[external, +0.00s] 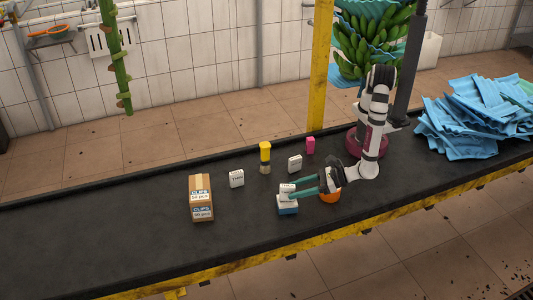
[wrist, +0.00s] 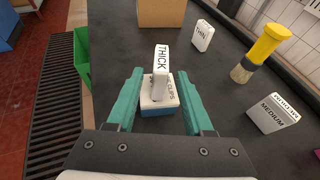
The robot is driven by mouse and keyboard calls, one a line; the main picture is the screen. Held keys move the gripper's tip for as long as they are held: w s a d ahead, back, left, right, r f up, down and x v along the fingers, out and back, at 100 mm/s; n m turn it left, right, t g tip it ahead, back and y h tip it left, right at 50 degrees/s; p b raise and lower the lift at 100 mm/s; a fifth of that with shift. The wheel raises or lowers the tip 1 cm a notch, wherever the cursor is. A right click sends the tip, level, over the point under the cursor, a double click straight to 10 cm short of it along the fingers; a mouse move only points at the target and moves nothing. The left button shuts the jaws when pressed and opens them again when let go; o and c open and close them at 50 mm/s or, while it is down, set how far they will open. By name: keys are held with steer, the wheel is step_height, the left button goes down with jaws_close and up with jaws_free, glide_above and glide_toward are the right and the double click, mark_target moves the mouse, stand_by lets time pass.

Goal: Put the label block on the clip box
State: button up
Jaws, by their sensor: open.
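The white label block marked THICK (wrist: 162,58) stands on top of a small clip box (wrist: 160,108), which has a white top lettered CLIPS and a blue lower part. In the external view the block (external: 286,187) shows above the clip box (external: 287,209) on the dark belt. My gripper (wrist: 160,78) is open, with one teal finger on each side of the block. In the external view my gripper (external: 299,189) reaches in from the right at the block's height.
Blocks marked THIN (external: 236,179) and MEDIUM (external: 295,164) stand on the belt, with a yellow-handled brush (external: 265,157) between them. A cardboard box (external: 201,181) with clip labels stands left. A pink item (external: 310,145) stands behind. The belt's far left is clear.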

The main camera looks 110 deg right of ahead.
steer(key=v, duration=0.8)
steer(key=s+d+r+m+g+h, duration=0.25)
steer(key=d+r+m+g, duration=0.25)
steer(key=d+m, duration=0.45)
steer(key=s+d+r+m+g+h, duration=0.25)
steer(key=d+r+m+g, duration=0.2)
steer(key=d+m, duration=0.5)
steer(key=s+d+r+m+g+y, duration=0.1)
steer(key=s+d+m+g+y, duration=0.15)
steer(key=s+m, duration=0.3)
steer(key=s+d+r+m+g+y, duration=0.1)
steer(key=s+d+m+g+y, duration=0.1)
steer(key=s+m+y, duration=0.4)
steer(key=s+a+m+y, duration=0.1)
steer(key=m, duration=0.1)
steer(key=s+a+r+m+y, duration=0.1)
steer(key=m, duration=0.1)
steer(key=s+a+m+t+y, duration=0.1)
steer(key=s+a+m, duration=0.1)
steer(key=shift+r+m, duration=0.35)
